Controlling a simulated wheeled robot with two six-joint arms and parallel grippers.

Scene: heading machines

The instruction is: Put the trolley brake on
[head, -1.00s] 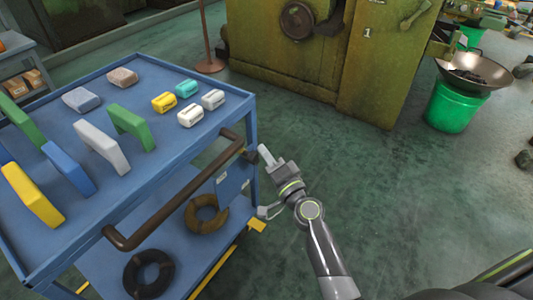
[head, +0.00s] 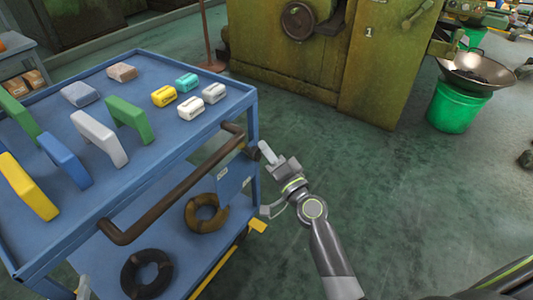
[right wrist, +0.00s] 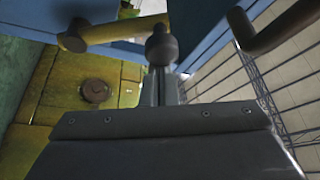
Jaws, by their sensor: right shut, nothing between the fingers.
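The blue trolley (head: 130,210) stands at the left with a brown bar handle (head: 170,195) along its near side. A blue plate with small labels (head: 235,178) hangs by the handle's far end, with a dark knob (head: 251,152) at its top. My right gripper (head: 266,152) is shut and empty just right of the knob. In the right wrist view, a dark round knob (right wrist: 161,46) shows right before the closed fingers (right wrist: 160,88); whether they touch is unclear. A pale tip (head: 83,288) at the bottom left may be my left gripper; its fingers cannot be made out.
A green machine (head: 330,60) stands behind. A green bucket (head: 455,107) is at the right. The floor between is clear.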

